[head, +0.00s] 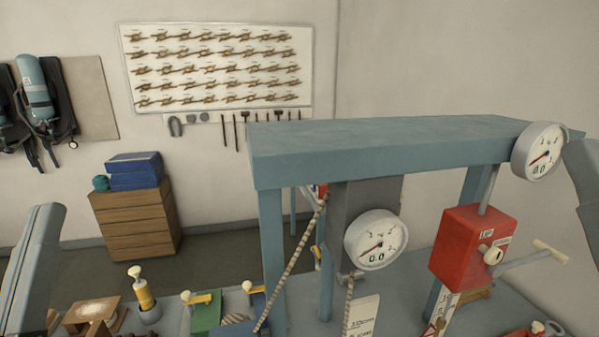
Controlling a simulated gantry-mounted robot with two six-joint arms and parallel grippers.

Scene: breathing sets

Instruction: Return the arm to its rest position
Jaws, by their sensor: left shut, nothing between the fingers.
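My left arm (36,262) rises at the lower left edge as a grey link. Its gripper is shut and empty, but its fingertips are hard to make out. The arm stands apart from the teal frame and from the items on the bench. A grey piece of my right arm (586,180) shows at the right edge, and its gripper is outside the picture.
A teal frame (370,150) spans the bench, with a round gauge (376,240) under it and another gauge (540,151) at its right end. A yellow cylinder (144,294) and green block (206,312) sit at lower left.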

